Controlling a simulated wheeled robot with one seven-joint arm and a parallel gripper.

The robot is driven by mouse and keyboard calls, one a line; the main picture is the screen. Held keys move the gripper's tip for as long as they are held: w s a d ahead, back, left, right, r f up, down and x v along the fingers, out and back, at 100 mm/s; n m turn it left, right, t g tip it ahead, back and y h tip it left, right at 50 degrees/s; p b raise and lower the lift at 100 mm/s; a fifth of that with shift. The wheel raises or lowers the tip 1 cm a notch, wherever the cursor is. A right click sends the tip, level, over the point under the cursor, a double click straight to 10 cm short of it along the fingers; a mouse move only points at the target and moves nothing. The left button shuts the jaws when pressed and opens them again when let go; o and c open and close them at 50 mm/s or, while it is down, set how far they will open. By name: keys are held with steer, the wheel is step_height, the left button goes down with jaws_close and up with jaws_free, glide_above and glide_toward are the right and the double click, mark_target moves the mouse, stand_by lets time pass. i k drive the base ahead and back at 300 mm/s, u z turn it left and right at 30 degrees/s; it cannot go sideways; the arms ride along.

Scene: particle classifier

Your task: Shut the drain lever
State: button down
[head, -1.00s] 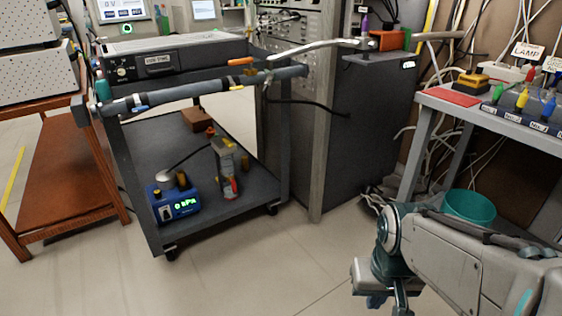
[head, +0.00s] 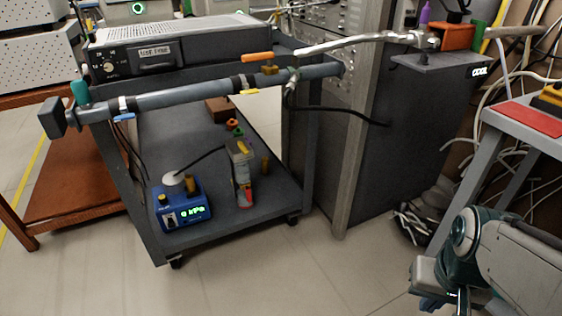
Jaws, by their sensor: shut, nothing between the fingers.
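A grey horizontal pipe (head: 182,97) runs along the front top of a dark cart. It carries an orange lever (head: 257,57) on a brass fitting at its right part, a yellow lever (head: 249,91) under a dark clamp, and a small blue lever (head: 124,117) near its left end. No label tells which one is the drain lever. The orange lever lies roughly along the pipe. My gripper (head: 452,302) is at the lower right, partly cut off by the bottom edge, shut and empty, well away from the pipe.
The cart's lower shelf (head: 215,212) holds a blue gauge box (head: 182,206) and a small pump-like unit (head: 241,172). A dark cabinet (head: 408,140) stands right of the cart, and a grey table (head: 530,128) at the far right. The floor in front is clear.

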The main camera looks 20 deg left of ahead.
mark_target(248, 190)
steer(key=u, duration=0.5)
steer(key=i, duration=0.55)
steer(key=u, duration=0.95)
steer(key=i, duration=0.65)
steer(key=u, duration=0.05)
